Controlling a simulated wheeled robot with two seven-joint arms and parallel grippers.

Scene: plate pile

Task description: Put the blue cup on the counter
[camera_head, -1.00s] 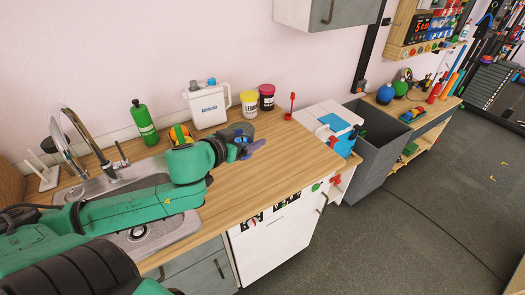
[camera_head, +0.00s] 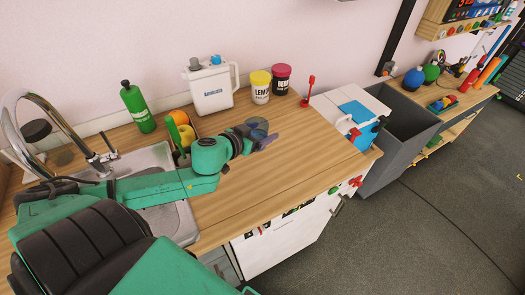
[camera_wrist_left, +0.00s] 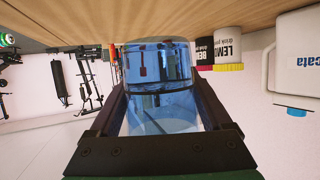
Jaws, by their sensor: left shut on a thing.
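The see-through blue cup (camera_wrist_left: 158,68) is between the two dark fingers of my left gripper (camera_wrist_left: 160,100) in the left wrist view. In the head view the cup (camera_head: 257,123) is small and partly hidden by the gripper (camera_head: 264,138). My left gripper is shut on the cup over the wooden counter (camera_head: 290,165), right of the sink. In the wrist view, which is upside down, the cup's end is right at the counter surface; I cannot tell whether it touches. My right gripper is out of view.
A red utensil (camera_head: 308,92) is farther right. The sink (camera_head: 178,222) lies left.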

